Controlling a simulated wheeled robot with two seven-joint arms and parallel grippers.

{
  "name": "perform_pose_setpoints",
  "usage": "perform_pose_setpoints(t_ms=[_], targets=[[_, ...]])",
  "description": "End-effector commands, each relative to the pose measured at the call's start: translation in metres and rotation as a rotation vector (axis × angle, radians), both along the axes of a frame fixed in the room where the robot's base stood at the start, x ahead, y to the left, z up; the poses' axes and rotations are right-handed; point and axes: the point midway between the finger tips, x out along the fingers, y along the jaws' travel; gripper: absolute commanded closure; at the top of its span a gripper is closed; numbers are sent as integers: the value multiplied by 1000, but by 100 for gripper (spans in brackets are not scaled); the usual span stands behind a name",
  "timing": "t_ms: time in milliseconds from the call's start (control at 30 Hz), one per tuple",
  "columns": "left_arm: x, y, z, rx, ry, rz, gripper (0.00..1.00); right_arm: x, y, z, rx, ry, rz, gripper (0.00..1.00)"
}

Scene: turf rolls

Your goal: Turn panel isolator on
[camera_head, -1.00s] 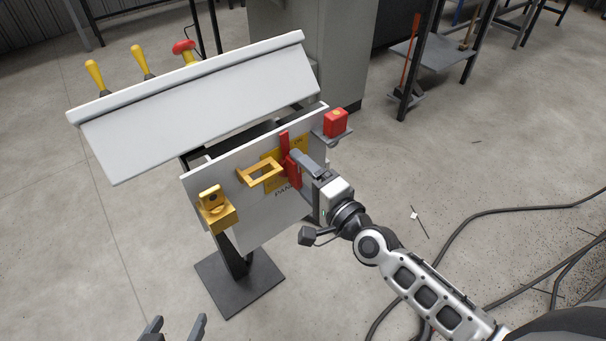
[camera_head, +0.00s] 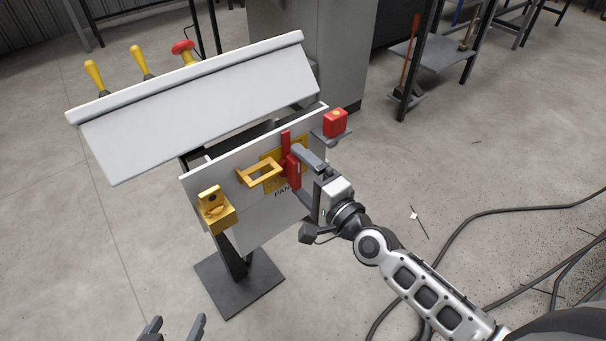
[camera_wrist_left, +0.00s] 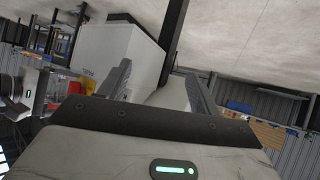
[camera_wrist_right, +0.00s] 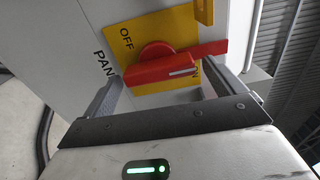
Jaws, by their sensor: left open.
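The white panel (camera_head: 265,215) stands on a post, with a yellow OFF/ON plate (camera_wrist_right: 120,35). The red isolator handle (camera_head: 293,172) sits on that plate; it also shows in the right wrist view (camera_wrist_right: 160,70). Its white-marked end lies beside the partly hidden ON lettering, away from OFF. A red tab (camera_wrist_right: 213,49) lies behind it. My right gripper (camera_head: 308,160) is open right in front of the handle, its fingers apart on either side; contact cannot be told. My left gripper (camera_head: 178,328) is open and empty at the bottom edge, far from the panel.
A yellow bracket (camera_head: 260,173) sticks out left of the handle. A brass padlock (camera_head: 214,208) sits at the panel's left edge, and a red block (camera_head: 335,122) on a small shelf at its right. A white sloping hood (camera_head: 200,105) overhangs. Cables (camera_head: 470,221) lie on the floor.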

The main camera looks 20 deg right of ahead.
Motion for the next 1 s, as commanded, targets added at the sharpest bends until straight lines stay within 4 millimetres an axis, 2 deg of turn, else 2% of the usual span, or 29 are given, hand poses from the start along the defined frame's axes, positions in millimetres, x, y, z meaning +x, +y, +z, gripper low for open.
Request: perform_pose_setpoints(t_ms=[167,267,700,833,1000], targets=[[0,0,-1,-1,1,0,37,-5,-2,-1,-3,1,0,5],[0,0,-2,-1,1,0,37,-16,-6,-2,-4,2,0,5],[2,-3,-8,-30,-12,6,37,-113,-40,-4,-5,6,3,5],[1,-4,-10,-38,-10,8,37,-133,-48,-3,-4,4,2,5],[1,-4,-8,-43,-15,9,37,-147,-53,-1,-1,2,1,5]])
